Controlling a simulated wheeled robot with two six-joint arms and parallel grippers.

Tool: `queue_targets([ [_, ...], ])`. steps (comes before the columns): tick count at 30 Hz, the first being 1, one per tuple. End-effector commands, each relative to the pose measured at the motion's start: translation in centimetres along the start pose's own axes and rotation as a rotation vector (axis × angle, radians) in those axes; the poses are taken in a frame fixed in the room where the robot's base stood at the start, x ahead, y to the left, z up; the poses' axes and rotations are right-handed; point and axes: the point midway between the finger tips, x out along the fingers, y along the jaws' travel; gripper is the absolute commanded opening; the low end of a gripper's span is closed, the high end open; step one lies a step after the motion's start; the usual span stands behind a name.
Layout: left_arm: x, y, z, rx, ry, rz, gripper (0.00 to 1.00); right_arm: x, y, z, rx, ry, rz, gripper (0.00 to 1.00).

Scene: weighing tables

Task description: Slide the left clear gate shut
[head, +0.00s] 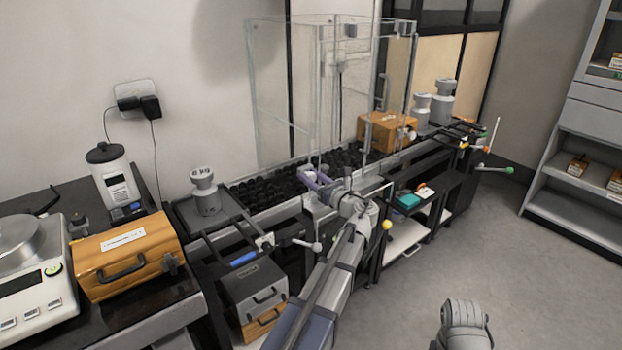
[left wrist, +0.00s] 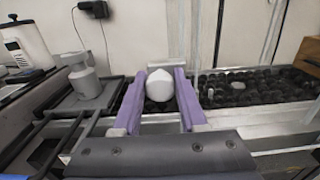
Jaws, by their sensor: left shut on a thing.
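A tall clear enclosure stands over the black roller conveyor (head: 270,185) in the head view. Its left clear gate (head: 283,90) is a see-through panel on the left side, with faint edges. My left gripper (head: 311,178) is at the front lower corner of the enclosure, its purple fingers shut on a pale knob. In the left wrist view the rounded white knob (left wrist: 159,86) sits between the two purple fingers of the left gripper (left wrist: 160,92). My forearm hides part of the conveyor's front edge. My right gripper is out of view.
A grey weight (head: 206,195) stands on a dark tray left of the conveyor. An orange case (head: 128,254) and a scale (head: 30,270) are at the far left. Another orange case (head: 385,132) and grey weights (head: 441,102) are beyond the enclosure. Floor at right is open.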

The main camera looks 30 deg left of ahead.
Motion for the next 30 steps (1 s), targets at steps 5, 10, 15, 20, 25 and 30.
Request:
queue_targets([
  [5,-0.2,0.2,-0.4,-0.007,0.013,0.002,0.00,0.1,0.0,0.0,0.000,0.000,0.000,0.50],
  [10,-0.2,0.2,-0.3,-0.006,0.011,0.002,0.52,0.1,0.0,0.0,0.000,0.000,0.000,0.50],
  [15,-0.1,0.1,-0.3,-0.005,0.009,0.001,0.52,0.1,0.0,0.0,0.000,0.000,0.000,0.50],
  [20,-1.3,0.2,-0.2,-0.005,0.009,0.000,0.52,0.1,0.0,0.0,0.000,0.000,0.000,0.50],
  [25,-4.2,0.2,-0.2,-0.005,0.009,-0.002,0.52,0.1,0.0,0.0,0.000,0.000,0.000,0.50],
  [30,-6.6,0.2,-0.2,-0.005,0.010,-0.002,0.52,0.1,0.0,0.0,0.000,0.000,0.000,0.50],
])
